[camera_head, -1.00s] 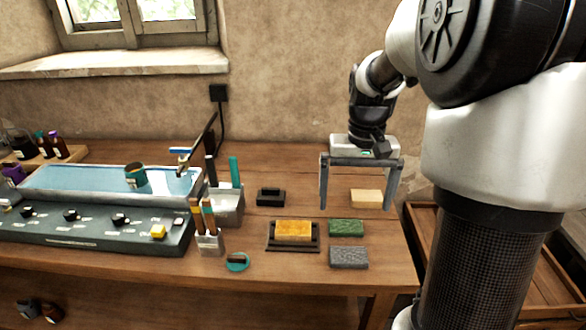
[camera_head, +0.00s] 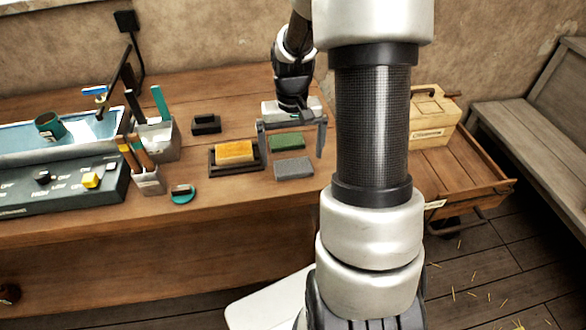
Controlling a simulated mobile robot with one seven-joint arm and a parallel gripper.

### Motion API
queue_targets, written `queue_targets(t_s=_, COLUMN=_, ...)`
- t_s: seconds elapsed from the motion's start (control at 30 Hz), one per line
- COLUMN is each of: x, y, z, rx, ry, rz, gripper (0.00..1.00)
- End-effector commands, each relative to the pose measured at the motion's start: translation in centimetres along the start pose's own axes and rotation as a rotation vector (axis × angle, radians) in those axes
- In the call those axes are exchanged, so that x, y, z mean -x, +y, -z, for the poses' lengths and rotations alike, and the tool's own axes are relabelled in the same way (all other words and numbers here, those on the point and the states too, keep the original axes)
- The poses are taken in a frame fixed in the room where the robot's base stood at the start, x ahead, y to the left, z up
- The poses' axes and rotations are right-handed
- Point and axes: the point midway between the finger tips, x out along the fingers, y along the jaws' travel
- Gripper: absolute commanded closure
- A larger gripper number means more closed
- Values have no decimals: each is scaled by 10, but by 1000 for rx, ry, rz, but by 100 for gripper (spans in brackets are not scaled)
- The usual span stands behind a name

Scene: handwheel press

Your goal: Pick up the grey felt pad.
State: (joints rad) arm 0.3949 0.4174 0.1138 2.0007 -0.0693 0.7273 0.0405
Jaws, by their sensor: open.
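The grey felt pad (camera_head: 294,168) is a flat grey block lying on the wooden table near its front right edge. A green pad (camera_head: 287,142) lies just behind it. My gripper (camera_head: 291,154) is open, its two fingers pointing down, one on each side of the green pad's area. It looks to be behind or above the grey pad, and I cannot tell its exact height. Nothing is between its fingers that I can see as held. The tan block is not visible in the present view.
A yellow sponge-like block (camera_head: 234,153) sits in a dark tray (camera_head: 216,170) left of the grey pad. A black block (camera_head: 206,124) lies behind it. Tool holders (camera_head: 149,180) and a teal round item (camera_head: 182,194) stand further left. A wooden box (camera_head: 432,117) stands right.

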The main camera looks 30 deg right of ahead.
Motion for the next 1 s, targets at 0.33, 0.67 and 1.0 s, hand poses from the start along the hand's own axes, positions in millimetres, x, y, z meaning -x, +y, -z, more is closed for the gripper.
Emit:
queue_targets(t_s=0.33, x=-38, y=2, z=0, rx=0, ry=0, rz=0, gripper=0)
queue_targets(t_s=0.67, x=-38, y=2, z=0, rx=0, ry=0, rz=0, gripper=24)
queue_targets(t_s=1.0, x=-37, y=2, z=0, rx=0, ry=1, rz=0, gripper=44)
